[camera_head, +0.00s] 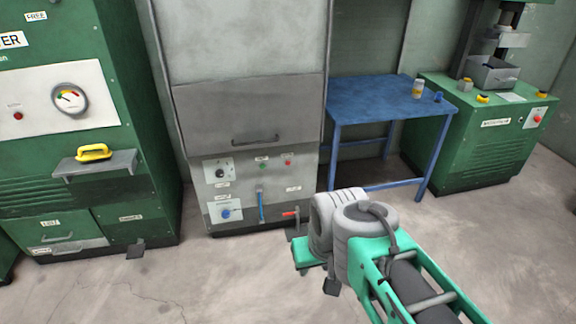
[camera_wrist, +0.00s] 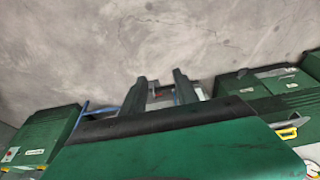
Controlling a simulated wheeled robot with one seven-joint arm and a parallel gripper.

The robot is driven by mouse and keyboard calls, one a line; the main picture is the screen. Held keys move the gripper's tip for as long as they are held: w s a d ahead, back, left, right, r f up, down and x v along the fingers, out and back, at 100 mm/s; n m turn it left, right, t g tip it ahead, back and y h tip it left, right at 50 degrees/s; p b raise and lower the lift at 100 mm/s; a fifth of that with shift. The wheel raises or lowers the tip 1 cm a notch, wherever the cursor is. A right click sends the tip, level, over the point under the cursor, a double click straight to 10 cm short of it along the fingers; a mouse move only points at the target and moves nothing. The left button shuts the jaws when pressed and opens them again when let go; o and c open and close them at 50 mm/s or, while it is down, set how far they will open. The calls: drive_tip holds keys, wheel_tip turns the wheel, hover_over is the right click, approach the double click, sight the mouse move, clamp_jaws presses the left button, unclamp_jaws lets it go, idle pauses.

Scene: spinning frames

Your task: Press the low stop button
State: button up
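No button carries a label I can read as low stop. The grey cabinet (camera_head: 250,100) has a small red button (camera_head: 287,162) beside a green button (camera_head: 262,166) on its lower panel. Lower left on that panel is a blue knob (camera_head: 226,213). Other red buttons show on the left green machine (camera_head: 17,115) and on the right green machine (camera_head: 537,118). My gripper (camera_head: 314,260) is low in front of the cabinet's right side, apart from the red button. In the wrist view its two dark fingers (camera_wrist: 160,90) stand apart with nothing held.
A blue lever (camera_head: 261,206) and a red-handled lever (camera_head: 290,213) sit low on the cabinet, the red one close to my gripper. A blue table (camera_head: 375,100) with a jar (camera_head: 418,88) stands right. A yellow handle (camera_head: 93,152) is left.

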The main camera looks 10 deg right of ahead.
clamp_jaws()
idle(1.5)
